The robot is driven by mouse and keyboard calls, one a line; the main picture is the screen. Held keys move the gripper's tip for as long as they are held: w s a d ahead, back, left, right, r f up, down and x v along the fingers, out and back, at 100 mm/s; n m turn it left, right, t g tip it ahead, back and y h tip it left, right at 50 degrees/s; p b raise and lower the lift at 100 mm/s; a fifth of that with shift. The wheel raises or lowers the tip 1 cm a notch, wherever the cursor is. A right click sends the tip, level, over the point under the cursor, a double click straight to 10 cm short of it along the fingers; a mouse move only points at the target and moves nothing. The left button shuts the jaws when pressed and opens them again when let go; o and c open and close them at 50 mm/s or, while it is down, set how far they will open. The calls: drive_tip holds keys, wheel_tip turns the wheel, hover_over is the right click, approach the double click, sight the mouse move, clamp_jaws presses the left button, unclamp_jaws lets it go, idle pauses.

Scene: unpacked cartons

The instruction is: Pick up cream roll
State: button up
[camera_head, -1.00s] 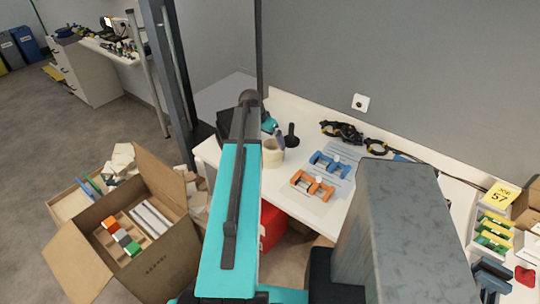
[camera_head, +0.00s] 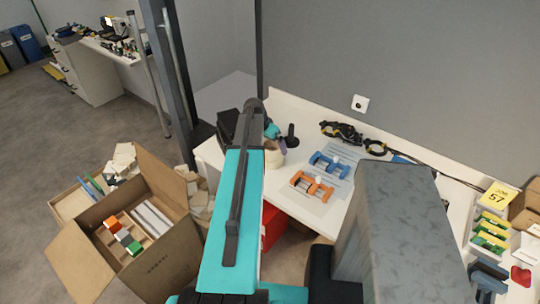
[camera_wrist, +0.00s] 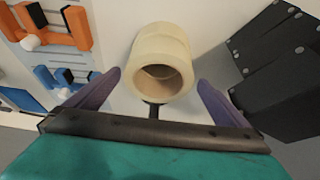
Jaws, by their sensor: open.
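The cream roll (camera_wrist: 162,57) is a short, thick-walled hollow cylinder. In the wrist view it lies ahead of my gripper, between the lines of its two purple fingers, with its open end facing the camera. My gripper (camera_wrist: 159,80) is open and empty, with a gap showing between each finger and the roll. My fingers are mostly hidden there by the arm.
Blue (camera_head: 329,165) and orange (camera_head: 311,186) holders lie right of the roll. A dark post (camera_head: 291,136) stands close behind it. Black boxes (camera_wrist: 275,70) are close on the right in the wrist view. An open carton (camera_head: 165,262) stands on the floor at left.

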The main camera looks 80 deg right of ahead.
drive_tip(key=shift+p+x, duration=0.3)
drive_tip(key=shift+x, duration=0.9)
drive_tip(key=c, duration=1.1)
